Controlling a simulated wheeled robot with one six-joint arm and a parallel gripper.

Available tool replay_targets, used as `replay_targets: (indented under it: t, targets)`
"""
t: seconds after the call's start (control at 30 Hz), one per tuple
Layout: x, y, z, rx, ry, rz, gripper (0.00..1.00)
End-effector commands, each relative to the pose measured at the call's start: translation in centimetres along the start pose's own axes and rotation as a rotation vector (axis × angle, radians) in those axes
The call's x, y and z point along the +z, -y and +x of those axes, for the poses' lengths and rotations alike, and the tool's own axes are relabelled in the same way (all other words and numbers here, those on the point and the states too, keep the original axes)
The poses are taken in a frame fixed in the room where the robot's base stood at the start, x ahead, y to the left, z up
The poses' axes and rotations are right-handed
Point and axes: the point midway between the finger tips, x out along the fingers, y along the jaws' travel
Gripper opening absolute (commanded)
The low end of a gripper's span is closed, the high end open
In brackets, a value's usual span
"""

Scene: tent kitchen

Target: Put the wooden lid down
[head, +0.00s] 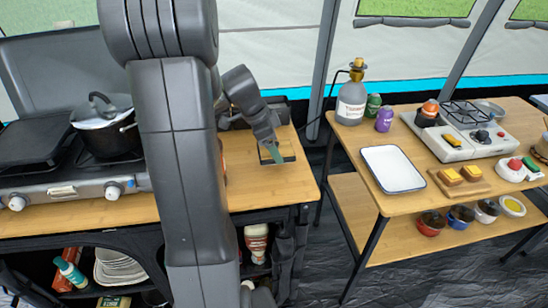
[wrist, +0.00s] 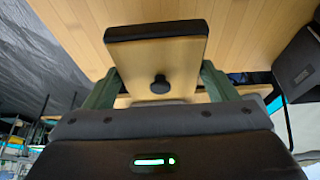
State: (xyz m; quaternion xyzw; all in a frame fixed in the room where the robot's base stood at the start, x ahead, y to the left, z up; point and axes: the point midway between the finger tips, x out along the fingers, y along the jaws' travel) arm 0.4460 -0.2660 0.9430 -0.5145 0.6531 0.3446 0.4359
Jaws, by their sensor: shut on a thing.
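The wooden lid (wrist: 185,62) is a light wood rectangle with a black edge and a round black knob, seen up close in the wrist view. My gripper (wrist: 160,74) has a green finger at each side of the lid and is shut on it. In the head view my gripper (head: 271,153) points down over the right end of the left counter (head: 240,185), with the dark-edged lid (head: 288,148) at its fingers. I cannot tell whether the lid touches the counter top.
A stove with a black pot (head: 105,128) stands on the left of this counter. Across a gap, the right table holds a white tray (head: 394,168), a gas bottle (head: 351,101), a small burner (head: 470,137) and bread on a board (head: 459,180). Bare wood lies in front of my gripper.

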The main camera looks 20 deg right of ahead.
Motion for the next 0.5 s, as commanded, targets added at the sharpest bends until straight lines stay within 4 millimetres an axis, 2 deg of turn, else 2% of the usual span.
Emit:
replay_targets:
  t: [0.3,0.5]
  targets:
    - [1.4,-0.1,3.4,0.004,0.0,-0.002,0.56]
    - [1.5,0.0,3.7,-0.001,0.0,0.001,0.56]
